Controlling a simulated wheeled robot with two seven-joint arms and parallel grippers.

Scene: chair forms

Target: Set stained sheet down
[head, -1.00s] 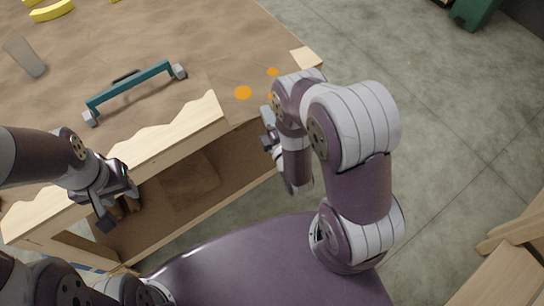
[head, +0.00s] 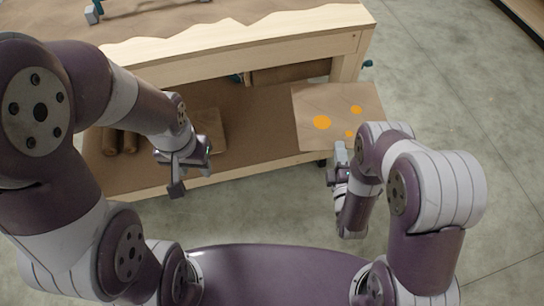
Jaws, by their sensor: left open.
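The stained sheet (head: 310,103) is a thin, light brown square with several orange spots. It shows in front of the right leg of the workbench, at the right end of the lower shelf (head: 255,140). My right gripper (head: 340,158) is at the sheet's near edge and looks shut on it, though the fingertips are partly hidden. I cannot tell whether the sheet touches the shelf. My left gripper (head: 178,172) is open and empty, in front of the shelf's left part.
Brown rolls (head: 112,142) and a flat brown piece (head: 208,128) lie on the shelf behind my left gripper. The bench top (head: 150,28) has a wavy light-wood front edge (head: 240,32). Grey floor (head: 450,90) lies open to the right.

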